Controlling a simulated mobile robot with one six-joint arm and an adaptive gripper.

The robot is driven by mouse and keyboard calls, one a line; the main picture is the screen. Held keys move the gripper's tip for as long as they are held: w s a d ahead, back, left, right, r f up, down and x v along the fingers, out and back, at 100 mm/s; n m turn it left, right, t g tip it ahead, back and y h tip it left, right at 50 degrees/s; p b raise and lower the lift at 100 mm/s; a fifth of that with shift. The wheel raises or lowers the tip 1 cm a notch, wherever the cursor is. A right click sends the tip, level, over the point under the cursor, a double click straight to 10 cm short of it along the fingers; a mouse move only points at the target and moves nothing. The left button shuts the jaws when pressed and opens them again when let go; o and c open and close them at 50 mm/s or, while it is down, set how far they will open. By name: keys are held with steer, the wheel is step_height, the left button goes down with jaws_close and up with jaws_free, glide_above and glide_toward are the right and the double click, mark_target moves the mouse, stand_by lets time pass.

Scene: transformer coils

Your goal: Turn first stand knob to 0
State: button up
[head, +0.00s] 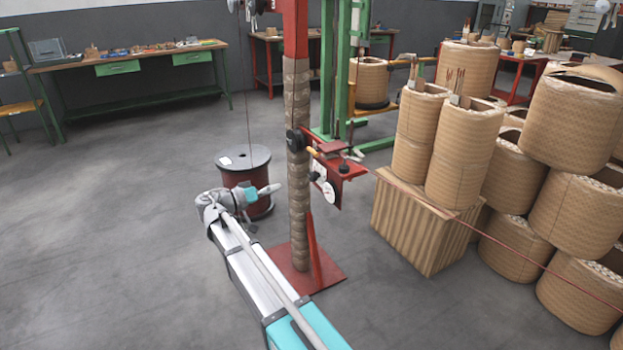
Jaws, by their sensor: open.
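A red stand (330,278) stands upright in the middle of the head view, its post wrapped in brown material. A round black knob (294,141) sits on the post. A red bracket (345,172) to its right carries a small black knob (343,168) and a white round dial (328,192). Which knob is the stand knob, and its setting, are too small to tell. My gripper (250,228) appears as a small dark shape at the end of my arm, left of the post, apart from the stand and lower than the knobs. Its fingers are hard to make out.
A dark red wire spool (244,172) stands on the floor behind my arm. Tan coils stand on a wooden box (420,232) and are stacked at the right. A workbench (130,58) is at the back left. The floor at left is clear.

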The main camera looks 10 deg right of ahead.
mark_target(310, 178)
steer(key=x, duration=1.3)
steer(key=c, duration=1)
steer(key=shift+a+f, duration=0.1)
steer(key=shift+a, duration=0.2)
jaws_close()
steer(key=shift+d, duration=0.2)
